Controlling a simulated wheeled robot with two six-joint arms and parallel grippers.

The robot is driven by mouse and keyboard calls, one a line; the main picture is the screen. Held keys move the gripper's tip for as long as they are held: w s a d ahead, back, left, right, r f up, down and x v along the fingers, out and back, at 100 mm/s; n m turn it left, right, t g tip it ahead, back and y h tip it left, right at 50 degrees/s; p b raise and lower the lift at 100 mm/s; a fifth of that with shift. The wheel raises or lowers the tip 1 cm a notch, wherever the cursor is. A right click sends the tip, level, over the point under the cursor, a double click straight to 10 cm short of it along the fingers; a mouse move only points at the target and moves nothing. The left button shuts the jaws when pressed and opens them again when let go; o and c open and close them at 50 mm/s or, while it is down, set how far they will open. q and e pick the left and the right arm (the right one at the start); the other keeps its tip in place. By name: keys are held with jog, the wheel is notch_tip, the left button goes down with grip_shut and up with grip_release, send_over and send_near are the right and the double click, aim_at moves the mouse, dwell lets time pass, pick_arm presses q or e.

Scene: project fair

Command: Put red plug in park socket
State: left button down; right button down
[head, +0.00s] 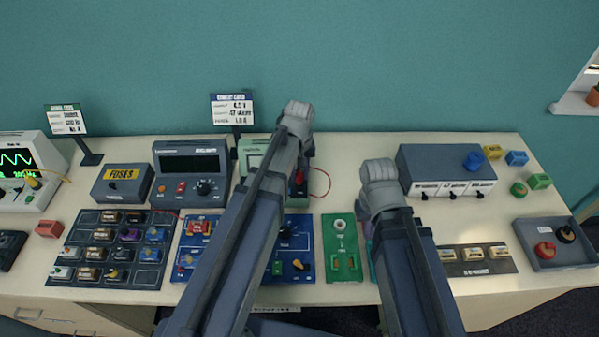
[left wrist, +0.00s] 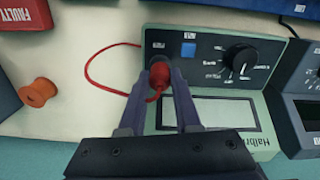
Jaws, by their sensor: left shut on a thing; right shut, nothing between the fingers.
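The red plug (left wrist: 160,76) is between the fingertips of my left gripper (left wrist: 161,72) in the left wrist view. My left gripper is shut on it, over the edge of the pale green meter (left wrist: 262,112). A thin red lead (left wrist: 88,72) loops from the plug to the meter's side. In the head view my left arm covers much of the meter (head: 252,150), and my left gripper (head: 300,186) is partly hidden behind it. I cannot make out which hole is the park socket. My right gripper (head: 372,238) is shut and empty, mostly hidden behind its own arm.
A blue panel (head: 304,246) and a green panel (head: 341,262) lie in front of the meter. A dark multimeter (head: 192,165) stands left, a grey switch box (head: 440,165) right. In the left wrist view an orange spool (left wrist: 38,92) and a red box marked FAULTY (left wrist: 22,14) lie nearby.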

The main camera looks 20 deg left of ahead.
pick_arm(q)
jog(key=shift+f, duration=0.25)
jog(key=shift+c, duration=0.2)
grip_release()
dwell(0.5)
jog(key=shift+r, duration=0.1)
jog(key=shift+r+p, duration=3.85)
jog(key=shift+r, duration=0.15)
jog(key=shift+f, duration=0.1)
jog(key=s+d+f+m+b, duration=0.3)
jog(key=s+d+m, duration=0.1)
jog(key=s, duration=0.3)
jog(key=s+d+f+m+y+b, duration=0.1)
jog(key=s+d+f+m+b, duration=0.2)
jog(key=s+d, duration=0.3)
jog(key=shift+s+d+f+m+b, duration=0.3)
jog(key=shift+s+m+b, duration=0.25)
jog(key=shift+m, duration=0.35)
